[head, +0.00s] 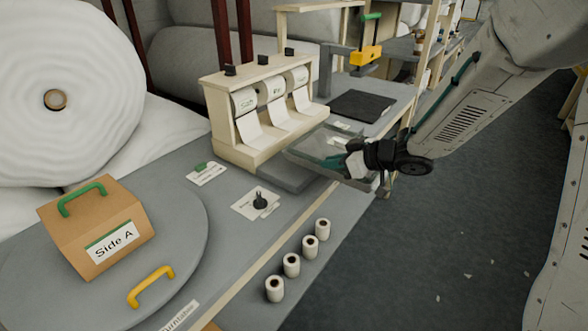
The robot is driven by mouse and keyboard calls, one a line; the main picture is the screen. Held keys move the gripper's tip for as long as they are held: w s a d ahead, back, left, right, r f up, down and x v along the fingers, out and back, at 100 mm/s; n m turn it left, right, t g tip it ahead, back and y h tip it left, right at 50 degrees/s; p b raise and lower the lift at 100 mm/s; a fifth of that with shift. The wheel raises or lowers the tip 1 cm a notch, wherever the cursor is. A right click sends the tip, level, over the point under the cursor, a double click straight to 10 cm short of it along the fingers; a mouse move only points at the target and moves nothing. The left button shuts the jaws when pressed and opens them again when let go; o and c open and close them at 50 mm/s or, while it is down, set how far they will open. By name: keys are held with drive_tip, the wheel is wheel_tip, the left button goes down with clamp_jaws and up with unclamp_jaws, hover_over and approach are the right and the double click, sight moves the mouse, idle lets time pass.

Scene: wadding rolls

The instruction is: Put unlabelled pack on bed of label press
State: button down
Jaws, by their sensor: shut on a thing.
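My gripper (358,160) is shut on a clear, flat pack (316,145) with a teal part and a white part inside. It holds the pack at the bench's front edge, in front of the label roll dispenser. The pack looks tilted and no label shows on its visible side; whether it touches the bench is hard to tell. Behind and right of it stands a press with a yellow head (366,56) and green handle. A dark flat pad (358,105), seemingly the press bed, lies bare in front of that press.
The wooden dispenser (232,152) with three label rolls stands left of the pack. A cardboard box marked "Side A" (98,232) sits on a round grey turntable (190,240). Several small white rolls (309,245) line the bench front. A large wadding roll (85,60) is at left.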

drive_tip(key=shift+s+a+f, duration=0.2)
drive_tip(key=shift+a+f, duration=0.55)
drive_tip(key=shift+a, duration=1.2)
drive_tip(key=shift+s+a+f, duration=0.2)
drive_tip(key=shift+a+f, duration=0.6)
drive_tip(key=shift+a, duration=1.1)
drive_tip(key=shift+s+a+f, duration=0.2)
drive_tip(key=shift+a+f, duration=0.55)
drive_tip(key=shift+a, duration=1.2)
drive_tip(key=shift+f, duration=0.15)
drive_tip(key=c, duration=1.5)
unclamp_jaws()
drive_tip(key=shift+s+d+r, duration=0.15)
drive_tip(key=shift+d+r, duration=0.15)
drive_tip(key=shift+r, duration=0.05)
drive_tip(key=v, duration=1.1)
